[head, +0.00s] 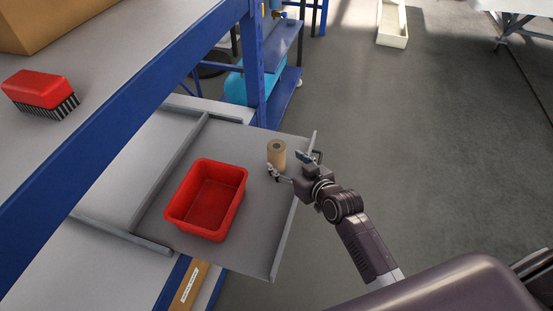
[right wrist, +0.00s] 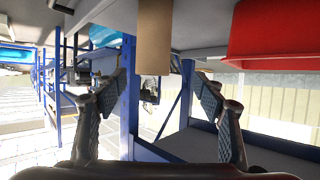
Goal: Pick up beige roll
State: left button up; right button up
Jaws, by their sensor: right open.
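The beige roll (head: 277,154) stands upright on the grey pull-out shelf (head: 255,245), near its right edge. My right gripper (head: 290,164) is beside the roll, on its right, with its jaws open and empty. In the right wrist view the roll (right wrist: 154,42) shows at the top middle, ahead of the open fingers (right wrist: 162,92) and in line with the gap between them. I cannot tell whether either finger touches it. My left gripper is not in view.
An empty red bin (head: 207,200) stands left of the roll on the same shelf; it also shows in the right wrist view (right wrist: 277,30). A blue-edged upper shelf with a red brush (head: 40,90) is at the left. Open floor lies to the right.

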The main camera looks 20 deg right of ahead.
aim_at(277, 147)
jog(key=shift+t, duration=0.3)
jog(key=shift+w+d+r+x, duration=0.1)
jog(key=shift+d+r+x, duration=0.1)
jog(key=shift+x, duration=1.25)
jog(key=shift+w+d+r+x, duration=0.1)
jog(key=shift+d+x, duration=0.05)
jog(key=shift+x, duration=1.35)
jog(key=shift+w+d+r+x, duration=0.1)
jog(key=shift+d+r+x, duration=0.1)
jog(key=shift+x, duration=1.25)
jog(key=c, duration=1.4)
jog(key=shift+r, duration=0.1)
